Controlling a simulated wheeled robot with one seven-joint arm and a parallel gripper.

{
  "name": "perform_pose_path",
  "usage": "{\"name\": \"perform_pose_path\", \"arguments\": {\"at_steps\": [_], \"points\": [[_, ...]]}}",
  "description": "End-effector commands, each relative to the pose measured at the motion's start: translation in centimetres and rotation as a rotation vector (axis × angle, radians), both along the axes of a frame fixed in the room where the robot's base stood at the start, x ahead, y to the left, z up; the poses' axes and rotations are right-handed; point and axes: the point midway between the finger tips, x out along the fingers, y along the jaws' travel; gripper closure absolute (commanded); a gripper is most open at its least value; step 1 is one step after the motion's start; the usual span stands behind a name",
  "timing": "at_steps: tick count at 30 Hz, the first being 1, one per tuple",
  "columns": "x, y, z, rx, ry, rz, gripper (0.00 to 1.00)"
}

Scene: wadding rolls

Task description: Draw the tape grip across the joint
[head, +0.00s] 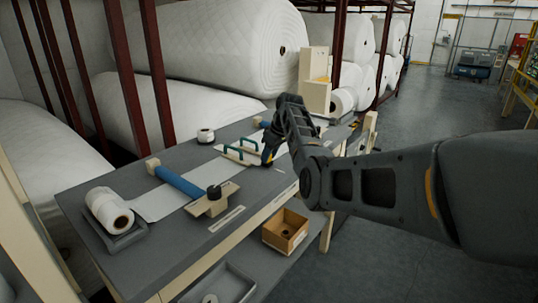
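A pale strip (160,204) lies flat along the grey worktable (235,240), passing under a blue roller (180,182). A beige block with a black knob (213,202) stands at the roller's near end. A piece with two green handles (241,151) sits farther along the strip. I cannot tell which of these is the tape grip, and no joint can be made out. My gripper (268,158) points down at the right end of the green handles, close to or touching them. Its fingers are small and dark, so their opening and any hold are unclear.
A white roll (108,211) lies in a grey tray (122,240) at the table's left end. A small white roll (205,135) stands at the back. A cardboard box (286,232) sits on the lower shelf. Large wadding rolls (225,45) fill the rack behind red posts.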

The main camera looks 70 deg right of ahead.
Motion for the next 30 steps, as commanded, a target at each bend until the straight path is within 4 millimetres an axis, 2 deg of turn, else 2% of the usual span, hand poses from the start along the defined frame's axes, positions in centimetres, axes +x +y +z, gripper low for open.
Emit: {"name": "perform_pose_path", "arguments": {"at_steps": [1, 6, 16, 30], "points": [[0.0, 0.0, 0.0, -0.001, -0.001, -0.001, 0.62], [0.0, 0.0, 0.0, -0.001, -0.001, 0.0, 0.46], [-0.1, 0.0, 0.4, -0.001, -0.002, 0.0, 0.45], [-2.6, 0.6, 6.4, -0.002, -0.002, -0.001, 0.45]]}}
